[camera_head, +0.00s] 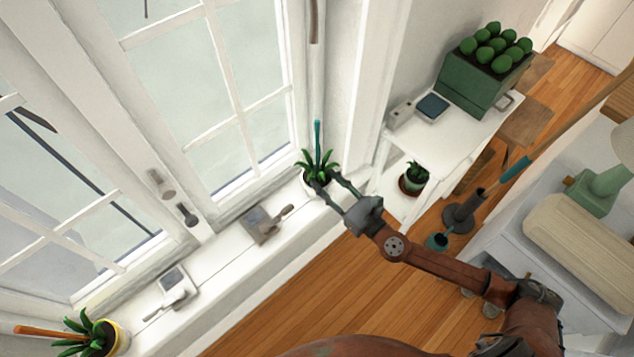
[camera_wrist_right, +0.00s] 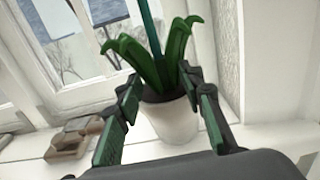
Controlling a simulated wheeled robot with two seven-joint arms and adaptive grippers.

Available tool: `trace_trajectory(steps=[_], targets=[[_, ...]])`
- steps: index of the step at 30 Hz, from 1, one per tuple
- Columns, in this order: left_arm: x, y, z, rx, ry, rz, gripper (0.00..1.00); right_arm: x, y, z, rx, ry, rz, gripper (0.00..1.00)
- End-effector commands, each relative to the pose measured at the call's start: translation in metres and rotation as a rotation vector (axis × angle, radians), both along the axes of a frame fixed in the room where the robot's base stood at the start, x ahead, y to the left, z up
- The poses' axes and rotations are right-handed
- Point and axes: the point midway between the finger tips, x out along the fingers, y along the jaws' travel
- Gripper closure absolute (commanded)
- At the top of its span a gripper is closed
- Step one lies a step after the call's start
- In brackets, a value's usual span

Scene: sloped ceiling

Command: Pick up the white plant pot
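The white plant pot (camera_head: 308,186) holds a green leafy plant and a teal stick. It stands on the white window sill, near the sill's right end. In the right wrist view the pot (camera_wrist_right: 172,122) is upright, with its plant rising above the rim. My right gripper (camera_head: 326,182) is open at the pot. In the right wrist view its two fingers (camera_wrist_right: 160,92) stand on either side of the pot's upper part. I cannot tell whether the fingers touch it. My left gripper is not in view.
On the sill (camera_head: 225,262) lie a grey-brown object (camera_head: 265,223) and a white-grey object (camera_head: 172,288). A yellow-rimmed pot (camera_head: 112,338) is at the lower left. A white shelf table (camera_head: 455,135) with a green crate (camera_head: 478,82) stands to the right.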

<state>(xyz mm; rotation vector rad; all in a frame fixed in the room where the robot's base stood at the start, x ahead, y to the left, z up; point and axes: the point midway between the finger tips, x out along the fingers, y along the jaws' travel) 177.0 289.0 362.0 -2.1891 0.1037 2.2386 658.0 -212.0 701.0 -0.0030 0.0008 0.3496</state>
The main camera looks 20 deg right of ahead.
Motion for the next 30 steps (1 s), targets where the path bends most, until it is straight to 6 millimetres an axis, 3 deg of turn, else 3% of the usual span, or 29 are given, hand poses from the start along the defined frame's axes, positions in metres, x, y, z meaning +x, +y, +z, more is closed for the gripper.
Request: trace_trajectory(steps=[9, 19, 30], targets=[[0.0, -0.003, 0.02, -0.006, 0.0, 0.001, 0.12, 0.038, 0.011, 0.007, 0.002, 0.0, -0.002, 0.65], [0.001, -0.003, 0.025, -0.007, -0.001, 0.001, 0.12, 0.042, 0.012, 0.008, 0.003, 0.001, -0.002, 0.65], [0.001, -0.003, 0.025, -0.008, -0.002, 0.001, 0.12, 0.042, 0.012, 0.008, 0.003, 0.001, -0.002, 0.91]])
